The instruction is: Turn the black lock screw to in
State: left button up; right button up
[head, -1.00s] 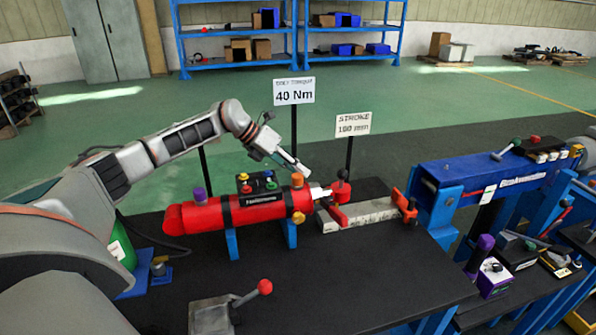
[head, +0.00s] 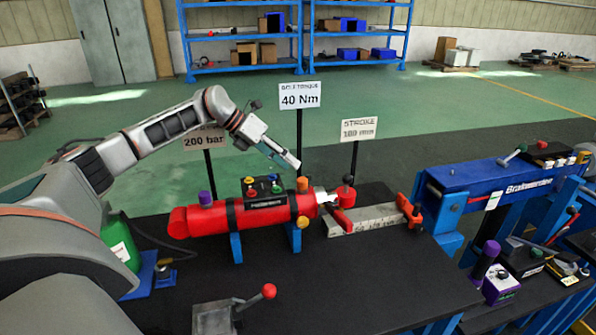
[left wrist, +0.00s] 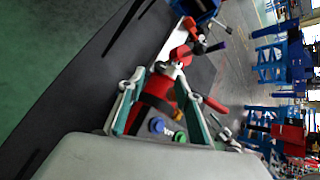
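A red cylinder (head: 222,221) lies on blue supports on the dark bench. A red clamp piece with a small black knob (head: 348,179) on top stands at its right end; I cannot tell for sure that this is the black lock screw. My left gripper (head: 285,156) is in the air above the cylinder's right end, left of the black knob, touching nothing visible. The left wrist view shows its two fingers (left wrist: 163,92) apart and empty, with the red cylinder beyond them. My right gripper is in neither view.
A block with coloured knobs (head: 265,203) sits on the cylinder, with a purple knob (head: 205,198) to its left. Sign posts stand behind, one reading 40 Nm (head: 300,95). A red-tipped lever (head: 268,291) stands in front. Bench space between is clear.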

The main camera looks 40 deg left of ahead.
pick_arm(q)
jog(key=v, duration=0.5)
jog(key=shift+a+r, duration=0.1)
dwell(0.5)
